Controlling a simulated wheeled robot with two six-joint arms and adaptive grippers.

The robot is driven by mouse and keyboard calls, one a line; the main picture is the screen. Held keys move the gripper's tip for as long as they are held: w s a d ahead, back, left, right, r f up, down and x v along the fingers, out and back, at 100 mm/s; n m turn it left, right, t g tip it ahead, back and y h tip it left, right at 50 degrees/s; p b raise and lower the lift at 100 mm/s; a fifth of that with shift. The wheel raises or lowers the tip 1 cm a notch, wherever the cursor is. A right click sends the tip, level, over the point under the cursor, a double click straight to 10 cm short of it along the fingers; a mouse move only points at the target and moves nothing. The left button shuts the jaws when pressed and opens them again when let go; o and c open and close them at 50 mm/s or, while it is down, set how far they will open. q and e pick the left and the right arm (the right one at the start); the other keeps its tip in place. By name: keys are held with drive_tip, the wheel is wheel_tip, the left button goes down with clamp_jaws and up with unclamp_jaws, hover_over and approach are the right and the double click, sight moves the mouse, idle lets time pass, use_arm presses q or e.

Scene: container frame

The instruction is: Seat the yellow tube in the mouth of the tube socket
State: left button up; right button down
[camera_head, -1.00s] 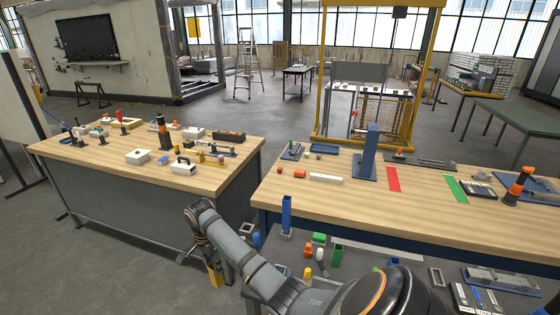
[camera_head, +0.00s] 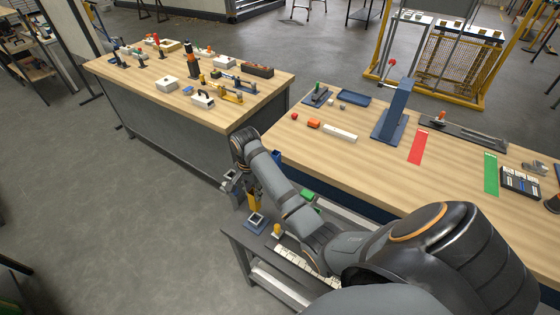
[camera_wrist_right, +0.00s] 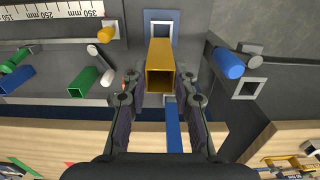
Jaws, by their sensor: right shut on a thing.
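My right gripper (camera_head: 247,184) is shut on the yellow tube (camera_head: 254,196), a square hollow tube held roughly upright in the head view. In the right wrist view the tube (camera_wrist_right: 160,68) sits between the two fingers, its open near end facing the camera. A socket with a pale square rim (camera_wrist_right: 160,24) lies just beyond its far end; it shows in the head view (camera_head: 257,219) on the low dark bench, just below the tube. The tube's far end hides part of the mouth, so I cannot tell whether they touch. My left gripper is not in view.
A second square socket (camera_wrist_right: 248,88) and a blue cylinder (camera_wrist_right: 229,63) stand to the right. A blue tube (camera_wrist_right: 173,125) is close below the yellow one. A green tube (camera_wrist_right: 83,81), a yellow cylinder (camera_wrist_right: 106,33) and a ruler (camera_wrist_right: 50,11) are on the left.

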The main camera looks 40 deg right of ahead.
sight(253, 201)
drive_tip(key=shift+w+a, duration=0.3)
drive_tip(key=shift+a, duration=0.45)
drive_tip(key=shift+d+f, duration=0.15)
drive_tip(key=shift+f, duration=0.25)
drive_tip(key=f, duration=0.1)
drive_tip(key=b, duration=0.1)
drive_tip(key=d+f, duration=0.1)
drive_tip(key=shift+s+f, duration=0.3)
drive_tip(key=shift+f, duration=0.05)
drive_tip(key=shift+a+f, duration=0.15)
drive_tip(key=shift+f, duration=0.25)
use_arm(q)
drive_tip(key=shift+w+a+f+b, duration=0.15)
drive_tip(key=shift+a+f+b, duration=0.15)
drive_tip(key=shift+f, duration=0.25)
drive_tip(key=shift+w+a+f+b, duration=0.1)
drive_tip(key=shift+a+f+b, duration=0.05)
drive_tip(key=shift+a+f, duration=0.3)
use_arm(e)
drive_tip(key=shift+w+f, duration=0.1)
drive_tip(key=shift+f, duration=0.6)
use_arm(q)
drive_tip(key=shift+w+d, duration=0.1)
use_arm(e)
drive_tip(key=shift+a, duration=0.1)
